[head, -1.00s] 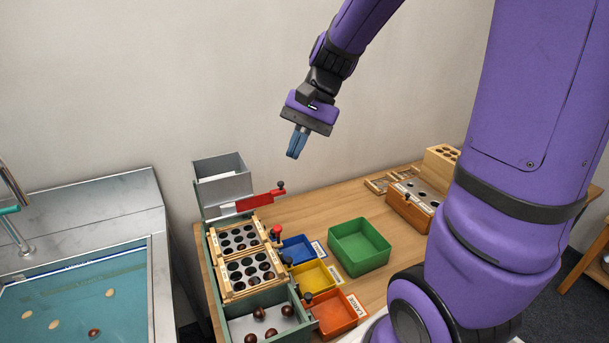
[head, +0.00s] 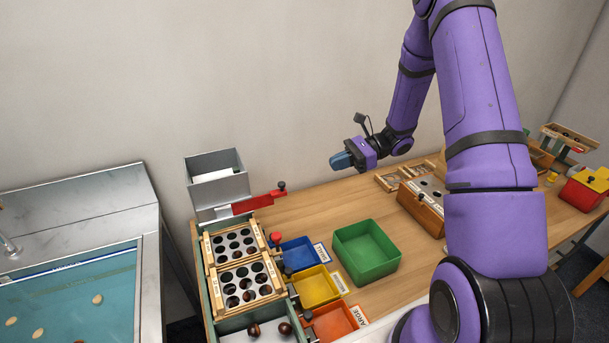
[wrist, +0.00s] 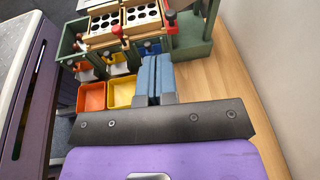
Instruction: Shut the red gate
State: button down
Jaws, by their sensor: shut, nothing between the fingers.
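The red gate (head: 258,202) is a flat red bar with a dark knob at its right end. In the head view it sticks out to the right from the foot of the grey metal hopper (head: 217,180). In the wrist view the red gate (wrist: 171,24) shows near the top, beyond the fingers. My gripper (head: 341,161) is shut and empty, in the air to the right of the gate and apart from it. Its blue fingers (wrist: 154,64) are together in the wrist view and cover part of the sorter behind.
Two wooden-framed sieves (head: 240,262) sit below the hopper, with a red knob (head: 275,238) beside them. Blue (head: 299,254), yellow (head: 316,286), orange (head: 337,322) and green (head: 366,250) bins stand to the right. A water basin (head: 70,300) is at left.

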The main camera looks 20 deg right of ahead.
jog(key=d+f+m, duration=0.1)
jog(key=d+f, duration=0.1)
jog(key=t, duration=0.1)
send_near(274, 194)
jog(key=a, duration=0.1)
jog(key=w+a, duration=0.2)
jog(key=shift+a+r, duration=0.2)
jog(key=shift+a, duration=0.15)
jog(key=a, duration=0.5)
jog(key=shift+a, duration=0.35)
jog(key=shift+y, duration=0.3)
